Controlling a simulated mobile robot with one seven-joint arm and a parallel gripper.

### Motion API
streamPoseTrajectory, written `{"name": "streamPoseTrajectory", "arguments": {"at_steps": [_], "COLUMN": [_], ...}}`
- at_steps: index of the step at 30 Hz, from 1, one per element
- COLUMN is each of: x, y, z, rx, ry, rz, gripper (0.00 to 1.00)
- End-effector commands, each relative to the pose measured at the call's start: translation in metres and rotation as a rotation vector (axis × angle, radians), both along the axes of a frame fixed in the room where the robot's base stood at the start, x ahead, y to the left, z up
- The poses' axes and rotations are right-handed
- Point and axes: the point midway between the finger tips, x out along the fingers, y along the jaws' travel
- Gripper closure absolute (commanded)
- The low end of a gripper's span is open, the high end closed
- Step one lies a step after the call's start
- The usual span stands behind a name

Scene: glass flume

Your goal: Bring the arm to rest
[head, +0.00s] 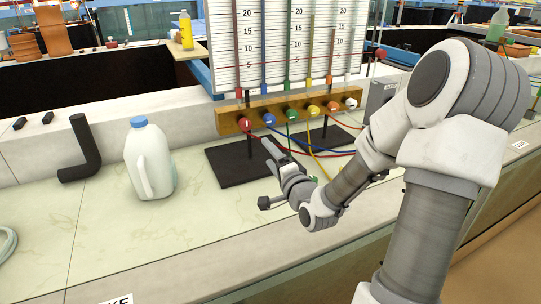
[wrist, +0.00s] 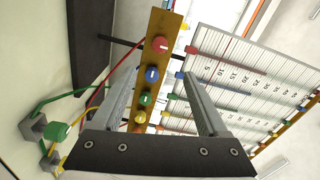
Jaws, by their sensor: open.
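My gripper (head: 267,175) is at the end of my arm, over the pale bench in front of the manometer board. In the wrist view my gripper (wrist: 162,80) has its two fingers wide apart, with nothing held. Between them, beyond the tips, shows the wooden bar (head: 228,123) with coloured knobs. The red knob (wrist: 160,45) and blue knob (wrist: 152,73) are plain there. I cannot tell the exact gap between the fingers and the bar, but no contact shows.
A white jug (head: 150,165) with a blue cap and a black bent pipe (head: 82,150) stand left on the bench. The scaled board (head: 285,50) rises behind the bar. Coloured tubes, including a yellow one (head: 316,160), hang near my gripper. The front left bench is mostly clear.

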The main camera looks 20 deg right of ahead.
Motion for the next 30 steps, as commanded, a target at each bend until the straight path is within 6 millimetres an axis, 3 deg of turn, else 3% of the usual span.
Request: {"name": "streamPoseTrajectory", "arguments": {"at_steps": [14, 23, 30], "x": [0.002, 0.001, -0.025], "y": [0.004, 0.03, 0.046], "z": [-0.001, -0.012, 0.007], "rx": [-0.033, -0.444, -0.787], "ry": [0.024, 0.316, 0.554], "rz": [0.006, 0.055, 0.118], "gripper": [0.23, 0.23, 0.23]}}
